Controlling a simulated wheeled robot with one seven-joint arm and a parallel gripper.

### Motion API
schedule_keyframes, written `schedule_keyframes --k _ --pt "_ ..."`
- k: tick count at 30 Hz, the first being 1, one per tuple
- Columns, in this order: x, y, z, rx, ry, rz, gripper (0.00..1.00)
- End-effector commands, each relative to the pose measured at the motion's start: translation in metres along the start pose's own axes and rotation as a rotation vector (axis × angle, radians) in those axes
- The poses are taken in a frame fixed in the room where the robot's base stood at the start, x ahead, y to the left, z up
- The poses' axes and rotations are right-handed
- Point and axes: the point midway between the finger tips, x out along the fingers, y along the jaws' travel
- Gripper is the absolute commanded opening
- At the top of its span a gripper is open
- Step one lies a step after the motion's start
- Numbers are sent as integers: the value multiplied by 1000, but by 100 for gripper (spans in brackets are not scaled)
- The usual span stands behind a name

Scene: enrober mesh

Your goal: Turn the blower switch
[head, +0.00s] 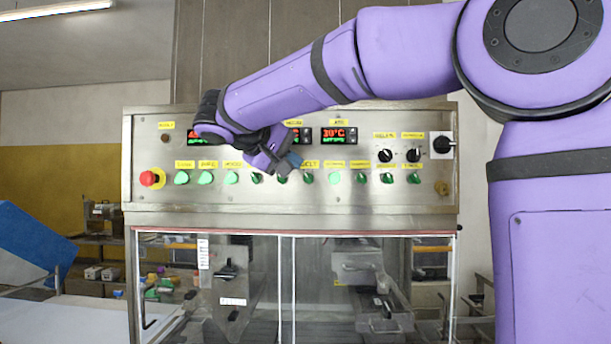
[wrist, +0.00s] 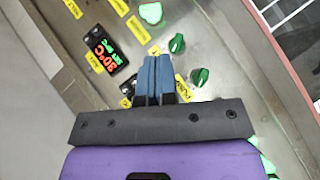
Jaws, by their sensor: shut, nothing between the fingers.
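The steel control panel (head: 160,205) carries a row of green knob switches, such as one (head: 307,177) right of my gripper. Each has a small yellow label above it. The labels are too small to read surely, so I cannot tell which is the blower switch. My gripper (head: 293,160) is in front of the panel's middle, shut and empty, and hides part of the row and a display. In the wrist view the blue fingers (wrist: 155,75) are together, close to a yellow label, with green knobs (wrist: 176,44) and (wrist: 199,77) to their right. I cannot tell whether they touch the panel.
Red displays (head: 339,134) sit above the row. A red emergency button (head: 150,178) is at the left, two black knobs (head: 385,156) and (head: 413,156) and a black rotary switch (head: 441,145) at the right. Clear machine doors (head: 262,290) are below.

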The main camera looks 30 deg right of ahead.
Motion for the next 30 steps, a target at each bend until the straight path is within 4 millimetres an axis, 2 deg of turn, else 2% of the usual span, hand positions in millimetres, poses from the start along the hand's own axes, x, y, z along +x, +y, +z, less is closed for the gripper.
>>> schedule_keyframes --k 5,18,24,30 --pt "15 1 -1 2 -2 6 0" --pt "84 0 0 1 -2 4 0" --pt "98 0 0 1 -1 3 0" --pt "100 0 0 1 0 2 0"
